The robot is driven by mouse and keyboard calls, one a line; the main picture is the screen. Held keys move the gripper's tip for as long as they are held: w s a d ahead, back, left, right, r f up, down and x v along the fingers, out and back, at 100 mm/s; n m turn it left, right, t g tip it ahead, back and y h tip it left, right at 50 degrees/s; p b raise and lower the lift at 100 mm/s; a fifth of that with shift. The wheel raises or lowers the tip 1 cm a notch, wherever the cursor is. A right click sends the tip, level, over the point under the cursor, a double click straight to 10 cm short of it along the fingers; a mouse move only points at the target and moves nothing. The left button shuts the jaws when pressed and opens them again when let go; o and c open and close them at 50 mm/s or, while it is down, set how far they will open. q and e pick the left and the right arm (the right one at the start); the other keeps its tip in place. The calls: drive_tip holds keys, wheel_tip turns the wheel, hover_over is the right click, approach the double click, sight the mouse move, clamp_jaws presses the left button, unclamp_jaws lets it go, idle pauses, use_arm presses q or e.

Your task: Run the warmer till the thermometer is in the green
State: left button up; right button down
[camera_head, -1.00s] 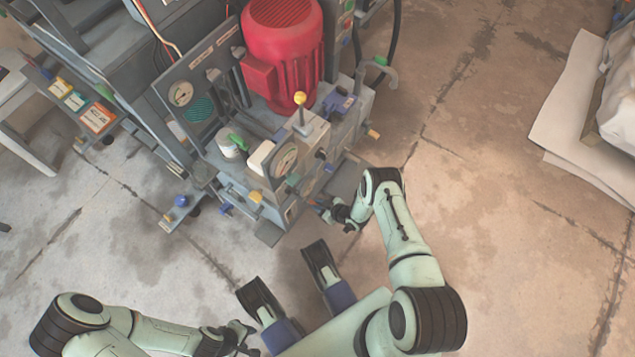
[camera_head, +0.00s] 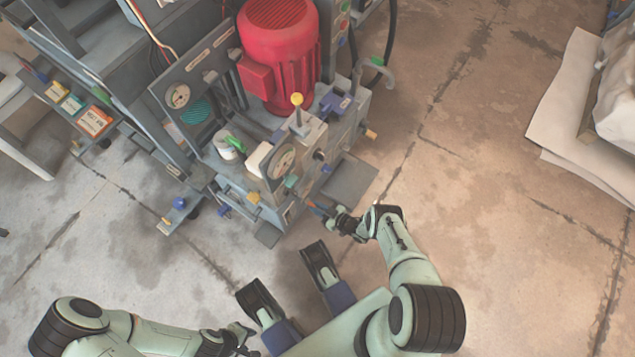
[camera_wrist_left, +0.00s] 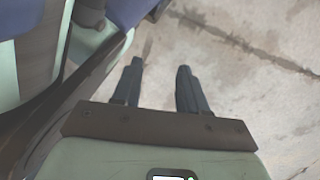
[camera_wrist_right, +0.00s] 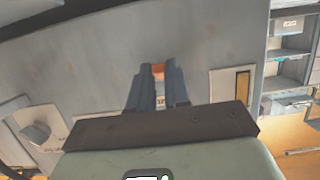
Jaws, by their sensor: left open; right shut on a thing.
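The grey press machine (camera_head: 235,160) stands at the upper left with a red motor (camera_head: 280,55) on top. One round dial (camera_head: 283,162) faces front; another dial (camera_head: 178,96) sits on the rear panel. I cannot tell which is the thermometer, and their needles are too small to read. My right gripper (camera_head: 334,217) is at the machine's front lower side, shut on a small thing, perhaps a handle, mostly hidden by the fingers. In the right wrist view a bit of orange (camera_wrist_right: 157,71) shows between the fingertips. My left gripper (camera_head: 246,338) is open and empty, low over the floor.
A yellow-knobbed lever (camera_head: 297,100) stands upright on the machine. A grey plate (camera_head: 350,182) juts out at floor level right of the machine. A white sheet (camera_head: 565,120) lies at the far right; floor between is clear.

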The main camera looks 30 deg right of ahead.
drive_tip(key=c, duration=1.1)
unclamp_jaws()
use_arm(q)
drive_tip(key=w+d+r+t+p, duration=0.1)
drive_tip(key=w+r+t+p, duration=0.2)
drive_tip(key=w, duration=0.5)
wheel_tip(320, 180, up, 2)
drive_tip(key=shift+w+r+m+p, duration=0.1)
drive_tip(key=shift+w+m+p, duration=0.15)
drive_tip(key=shift+p, duration=0.4)
use_arm(e)
drive_tip(key=v, duration=1.3)
drive_tip(key=shift+s, duration=0.15)
